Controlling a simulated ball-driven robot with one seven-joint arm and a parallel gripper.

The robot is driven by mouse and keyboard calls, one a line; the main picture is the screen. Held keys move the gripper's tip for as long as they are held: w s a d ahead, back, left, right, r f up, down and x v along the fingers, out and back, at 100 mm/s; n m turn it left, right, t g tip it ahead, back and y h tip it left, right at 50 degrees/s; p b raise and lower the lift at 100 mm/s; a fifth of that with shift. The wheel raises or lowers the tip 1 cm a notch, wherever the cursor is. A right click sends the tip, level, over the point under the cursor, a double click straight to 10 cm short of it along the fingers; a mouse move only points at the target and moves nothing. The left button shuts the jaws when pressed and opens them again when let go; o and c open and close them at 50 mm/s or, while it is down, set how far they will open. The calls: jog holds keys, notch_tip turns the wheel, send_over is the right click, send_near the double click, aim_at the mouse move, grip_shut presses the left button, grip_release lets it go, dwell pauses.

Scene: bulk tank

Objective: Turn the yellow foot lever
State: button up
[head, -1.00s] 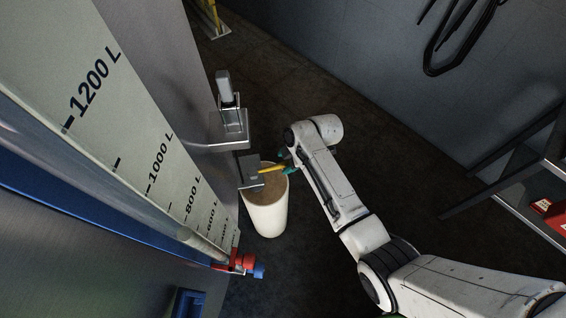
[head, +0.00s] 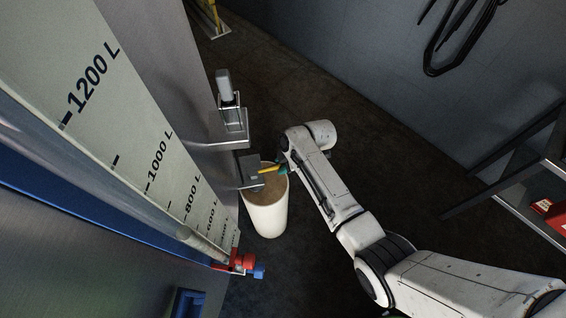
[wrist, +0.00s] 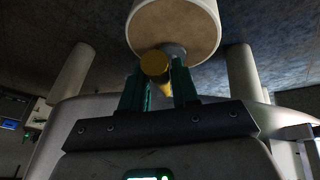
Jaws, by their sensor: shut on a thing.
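The yellow foot lever (head: 268,169) sticks out to the right from a grey metal bracket (head: 251,168) on the tank's side, above a cream bucket. My gripper (head: 282,169) is at the lever's outer end, partly hidden behind my own arm. In the wrist view the lever's round yellow end (wrist: 154,65) shows between the two teal fingers of my gripper (wrist: 159,84). The gripper is shut on the lever.
The cream bucket (head: 267,214) with brown contents stands on the floor below the lever. A second metal bracket with a grey handle (head: 228,88) is above it. A red and blue valve (head: 241,262) is lower left. A shelf (head: 515,188) is at right.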

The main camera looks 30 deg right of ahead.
grip_shut()
jog(key=shift+s, duration=0.1)
jog(key=s+a+m+t+h+p, duration=0.2)
jog(key=s+a+m+h+p, duration=0.1)
jog(key=m, duration=0.7)
jog(key=shift+s+a+h+p, duration=0.4)
jog(key=shift+s+a+p, duration=0.15)
jog(key=shift+s+a, duration=0.8)
jog(key=shift+s+d, duration=0.1)
jog(key=shift+s, duration=0.05)
jog(key=o, duration=0.8)
grip_release()
jog(key=shift+c, duration=0.2)
